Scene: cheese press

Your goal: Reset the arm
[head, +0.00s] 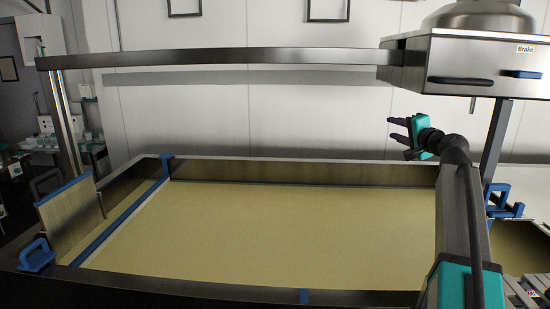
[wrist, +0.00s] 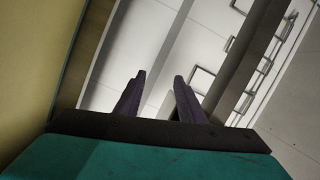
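My gripper (head: 398,130) is raised above the right part of the vat, in front of the white wall, with its fingers pointing left in the head view. In the wrist view my gripper (wrist: 157,82) shows two dark fingers standing apart with nothing between them. It is open and empty, and touches nothing that I can see. My arm comes up from the lower right of the head view.
A wide vat (head: 300,299) with a yellowish surface fills the middle. A metal beam (head: 220,58) spans above it to a box labelled Brake (head: 460,65) at upper right. Blue clamps (head: 37,256) and a leaning panel (head: 72,213) are at left. Space above the vat is clear.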

